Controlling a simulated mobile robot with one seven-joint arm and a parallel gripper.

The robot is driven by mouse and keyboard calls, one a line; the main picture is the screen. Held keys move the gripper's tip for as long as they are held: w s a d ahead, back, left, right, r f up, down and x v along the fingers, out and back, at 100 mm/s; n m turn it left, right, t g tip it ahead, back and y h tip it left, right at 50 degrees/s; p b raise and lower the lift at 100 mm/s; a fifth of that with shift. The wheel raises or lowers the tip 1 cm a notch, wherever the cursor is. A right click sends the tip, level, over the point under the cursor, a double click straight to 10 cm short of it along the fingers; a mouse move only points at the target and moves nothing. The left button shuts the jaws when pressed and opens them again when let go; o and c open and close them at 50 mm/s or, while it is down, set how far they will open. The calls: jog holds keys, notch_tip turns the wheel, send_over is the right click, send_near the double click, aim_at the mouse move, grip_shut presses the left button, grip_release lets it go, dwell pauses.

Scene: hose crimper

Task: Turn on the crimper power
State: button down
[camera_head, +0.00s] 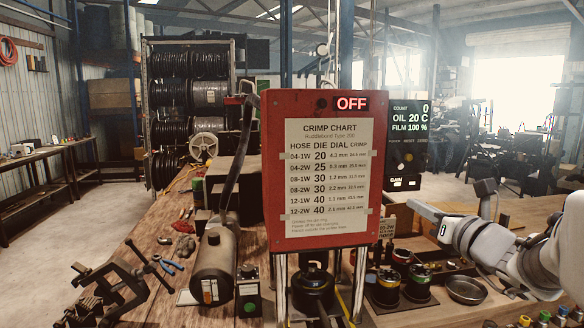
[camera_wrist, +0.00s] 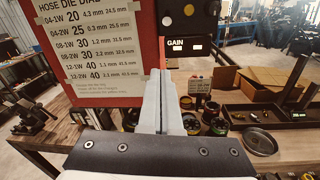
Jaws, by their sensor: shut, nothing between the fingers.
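The crimper is a red upright panel (camera_head: 274,160) with a white crimp chart (camera_head: 328,180) on its face. A display at its top right reads OFF (camera_head: 352,103) in white on red. A small control box (camera_head: 248,292) with a green button stands on the bench at its lower left. In the wrist view the panel (camera_wrist: 148,45) fills the upper left. My gripper (camera_wrist: 162,72) is shut and empty, its tips in front of the panel's right edge. In the head view my arm reaches in from the right, right of the panel. No power switch is clearly identifiable.
A dark readout unit (camera_head: 405,135) showing count, oil and film stands right of the panel. A grey cylinder (camera_head: 213,270) and a vise (camera_head: 115,285) are on the bench at left. Several dies and a metal bowl (camera_head: 466,290) lie at lower right.

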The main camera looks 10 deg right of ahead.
aim_at(397, 163)
jog(key=shift+d+r, duration=0.1)
jog(key=shift+d, duration=0.15)
jog(key=w, duration=0.3)
jog(key=w+p, duration=0.1)
jog(key=w, duration=0.2)
jog(key=w+a, duration=0.1)
jog(key=w, duration=0.2)
jog(key=shift+w, duration=0.35)
jog(key=r, duration=0.1)
jog(key=r+p, duration=0.1)
jog(key=s+r+p, duration=0.1)
jog(key=shift+d+r, duration=0.15)
jog(key=shift+d, duration=0.15)
jog(key=shift+d+r, duration=0.1)
jog(key=shift+r, duration=0.1)
jog(key=shift+r+p, duration=0.2)
jog(key=shift+p, duration=0.2)
